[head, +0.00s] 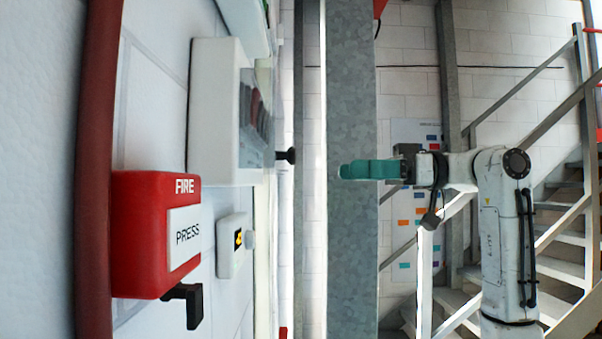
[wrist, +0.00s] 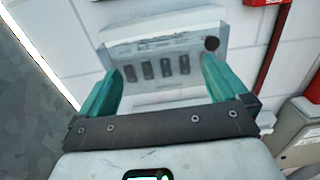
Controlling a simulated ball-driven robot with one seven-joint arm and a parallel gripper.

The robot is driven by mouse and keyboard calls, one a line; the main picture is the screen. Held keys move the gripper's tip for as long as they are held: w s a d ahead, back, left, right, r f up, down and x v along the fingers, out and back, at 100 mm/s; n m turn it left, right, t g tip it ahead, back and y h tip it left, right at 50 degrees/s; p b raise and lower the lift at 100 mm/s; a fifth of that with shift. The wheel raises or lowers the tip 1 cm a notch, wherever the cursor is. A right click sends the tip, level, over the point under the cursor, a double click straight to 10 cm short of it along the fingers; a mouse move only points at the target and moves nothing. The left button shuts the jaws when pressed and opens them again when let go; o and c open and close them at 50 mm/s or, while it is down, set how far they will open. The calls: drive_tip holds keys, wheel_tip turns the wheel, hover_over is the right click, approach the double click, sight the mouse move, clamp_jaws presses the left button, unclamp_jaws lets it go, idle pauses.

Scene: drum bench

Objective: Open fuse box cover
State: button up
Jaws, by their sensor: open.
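The white fuse box (head: 213,112) is on the wall at left in the head view. Its see-through cover (head: 257,105) looks shut over dark switches, and a black knob (head: 287,156) sticks out from it. In the wrist view the fuse box (wrist: 160,27) is straight ahead, with a row of switches (wrist: 165,68) and the dark knob (wrist: 211,43) at its upper right. My gripper (head: 343,170) has teal fingers, is open and empty, and stands out from the wall, apart from the knob. In the wrist view the fingers (wrist: 161,66) frame the switches, the knob near the right fingertip.
A red FIRE box (head: 150,235) with a black lever (head: 185,300) and a small white switch plate (head: 233,245) are on the wall below. A grey steel post (head: 352,90) and metal stairs (head: 560,240) stand behind. Free air lies between my gripper and the cover.

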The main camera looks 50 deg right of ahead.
drive_tip(key=p+x, duration=0.1)
drive_tip(key=x, duration=0.9)
drive_tip(key=shift+p, duration=0.3)
drive_tip(key=shift+w+f, duration=0.1)
drive_tip(key=c, duration=1.3)
